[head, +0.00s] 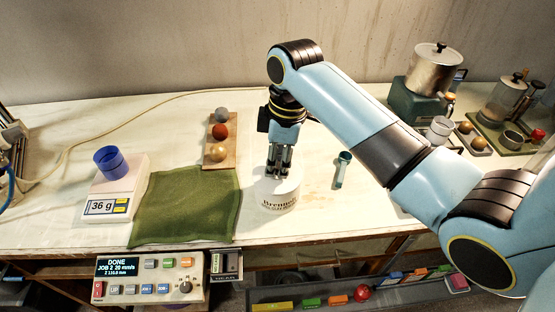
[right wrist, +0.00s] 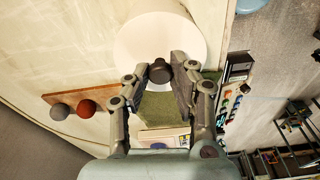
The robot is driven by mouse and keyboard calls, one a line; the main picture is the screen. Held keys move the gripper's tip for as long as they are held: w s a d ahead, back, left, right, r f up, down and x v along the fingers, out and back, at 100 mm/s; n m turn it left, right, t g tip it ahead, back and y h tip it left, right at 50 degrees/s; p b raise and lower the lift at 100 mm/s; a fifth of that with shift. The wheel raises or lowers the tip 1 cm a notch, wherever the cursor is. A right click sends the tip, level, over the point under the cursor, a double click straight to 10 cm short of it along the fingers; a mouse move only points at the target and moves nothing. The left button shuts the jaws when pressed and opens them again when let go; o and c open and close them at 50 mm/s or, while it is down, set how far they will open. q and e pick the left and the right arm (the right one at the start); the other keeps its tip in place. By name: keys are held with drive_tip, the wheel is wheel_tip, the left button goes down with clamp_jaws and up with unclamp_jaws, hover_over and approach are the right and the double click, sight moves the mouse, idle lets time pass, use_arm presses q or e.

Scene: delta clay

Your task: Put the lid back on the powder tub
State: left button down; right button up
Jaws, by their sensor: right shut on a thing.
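The white powder tub (head: 278,203), with dark lettering on its side, stands upright on the bench right of the green cloth. My right gripper (head: 277,174) points down over its top. In the right wrist view the round white lid (right wrist: 140,50) fills the top middle, with a dark knob (right wrist: 159,71) at its centre. My right gripper (right wrist: 160,76) is shut on that knob. The lid is over the tub's top; I cannot tell whether it is fully seated, as the fingers and pale colours hide the seam. My left gripper is not in view.
A green cloth (head: 185,208) and a scale (head: 115,190) with a blue cup (head: 110,160) lie to the left. A wooden board (head: 220,148) with balls is behind. A teal scoop (head: 341,172) lies to the right. A control box (head: 150,278) is at the front.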

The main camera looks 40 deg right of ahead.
drive_tip(key=shift+p, duration=0.45)
drive_tip(key=shift+f, duration=0.2)
idle(1.4)
drive_tip(key=o, duration=1.4)
drive_tip(key=shift+r, duration=0.1)
drive_tip(key=shift+r, duration=3.45)
clamp_jaws()
